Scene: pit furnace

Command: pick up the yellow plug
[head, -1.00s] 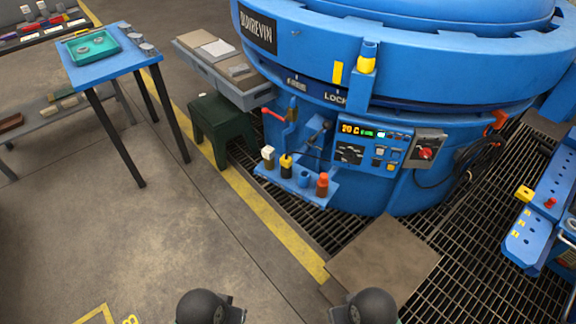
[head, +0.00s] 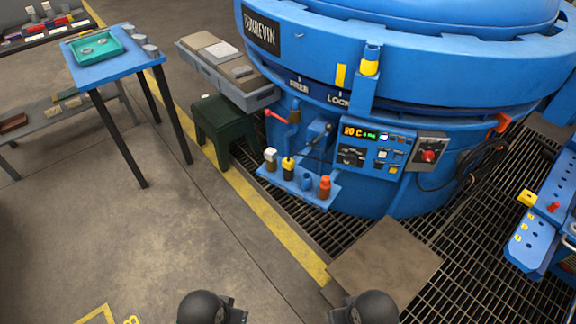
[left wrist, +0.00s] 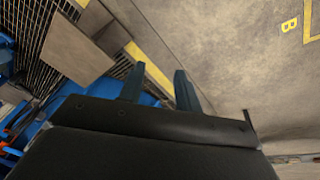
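The yellow plug (head: 288,163) has a yellow top with a dark lower body. It stands upright on a small blue shelf (head: 318,197) on the furnace front, between a white-topped plug (head: 270,155) and an empty-looking blue cup or socket (head: 306,181). An orange-red plug (head: 324,184) stands at the shelf's right end. My left gripper (left wrist: 158,68) shows in the left wrist view with its two fingers apart and nothing between them, over the floor and well away from the shelf. My right gripper is not seen; only dark rounded parts of my arms show at the head view's bottom edge.
The blue furnace (head: 400,190) fills the back, with a control panel (head: 374,146) right of the shelf. A red-tipped lever (head: 278,116) rises behind the plugs. A green stool (head: 222,128) stands left. A brown plate (head: 385,262) lies on the grating. Floor at lower left is clear.

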